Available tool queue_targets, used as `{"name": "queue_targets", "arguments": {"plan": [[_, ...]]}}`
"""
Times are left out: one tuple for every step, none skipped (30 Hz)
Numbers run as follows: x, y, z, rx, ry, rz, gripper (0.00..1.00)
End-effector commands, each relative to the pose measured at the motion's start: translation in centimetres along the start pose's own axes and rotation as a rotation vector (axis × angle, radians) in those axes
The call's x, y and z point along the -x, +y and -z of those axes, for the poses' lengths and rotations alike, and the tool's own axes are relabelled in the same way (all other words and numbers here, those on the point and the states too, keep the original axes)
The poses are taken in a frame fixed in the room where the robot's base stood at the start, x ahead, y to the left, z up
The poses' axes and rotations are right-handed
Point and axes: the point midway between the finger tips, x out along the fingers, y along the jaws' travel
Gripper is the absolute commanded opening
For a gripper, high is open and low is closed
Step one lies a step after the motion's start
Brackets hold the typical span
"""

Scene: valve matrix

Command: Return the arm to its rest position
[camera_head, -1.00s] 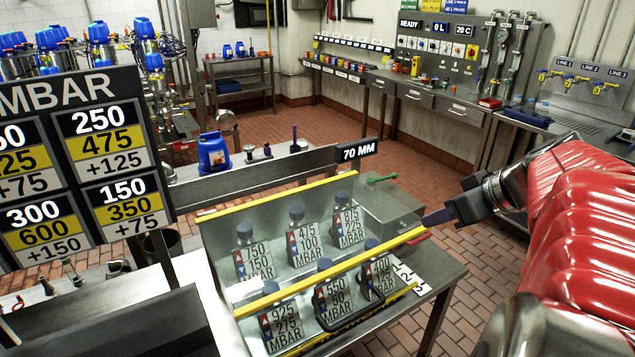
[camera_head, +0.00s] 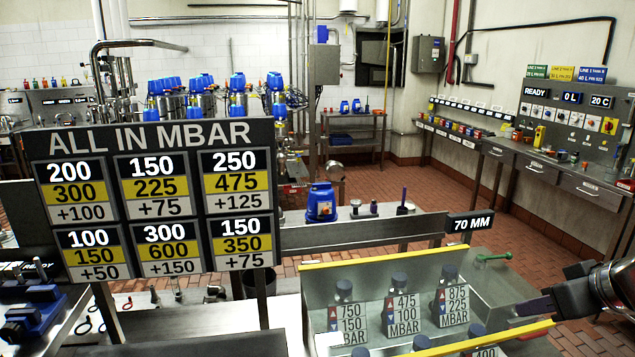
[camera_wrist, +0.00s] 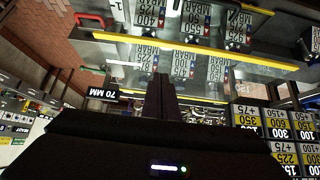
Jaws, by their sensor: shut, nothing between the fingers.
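My gripper (camera_head: 522,307) enters the head view from the right edge, with its dark fingers together and nothing between them. The fingertips appear over the right end of the clear-walled case (camera_head: 400,265), near its front yellow bar (camera_head: 480,340); I cannot tell the gap between them. In the wrist view, which is upside down, the shut fingers (camera_wrist: 160,98) point towards the case and its labelled valves (camera_wrist: 183,68). Most of my arm is out of the head view.
A sign board (camera_head: 155,200) headed "ALL IN MBAR" stands at left. A rail with a "70 MM" plate (camera_head: 470,222) runs behind the case. A blue container (camera_head: 321,203) sits behind the rail. Open tiled floor lies beyond.

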Motion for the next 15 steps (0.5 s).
{"name": "queue_targets", "arguments": {"plan": [[-0.7, -1.1, 0.7, 0.009, -0.006, 0.007, 0.00], [-1.0, -1.6, 0.9, 0.009, -0.009, 0.008, 0.00], [-1.4, -2.4, 1.3, 0.010, -0.013, 0.010, 0.00], [-1.7, -3.1, 1.5, 0.011, -0.018, 0.012, 0.00], [-2.0, -3.7, 1.7, 0.010, -0.022, 0.014, 0.00], [-2.3, -4.7, 1.9, 0.008, -0.030, 0.017, 0.00], [-2.6, -5.4, 1.9, 0.007, -0.036, 0.019, 0.00], [-2.7, -6.2, 2.0, 0.006, -0.042, 0.022, 0.00], [-3.0, -7.2, 2.0, 0.005, -0.051, 0.024, 0.00], [-3.1, -8.0, 1.9, 0.002, -0.058, 0.026, 0.00], [-3.2, -8.8, 1.8, 0.000, -0.066, 0.027, 0.00], [-3.3, -9.9, 1.6, -0.004, -0.077, 0.030, 0.00], [-3.4, -10.8, 1.4, -0.007, -0.086, 0.032, 0.00], [-3.4, -11.6, 1.1, -0.010, -0.095, 0.032, 0.00], [-3.4, -12.7, 0.8, -0.014, -0.106, 0.034, 0.00]]}}
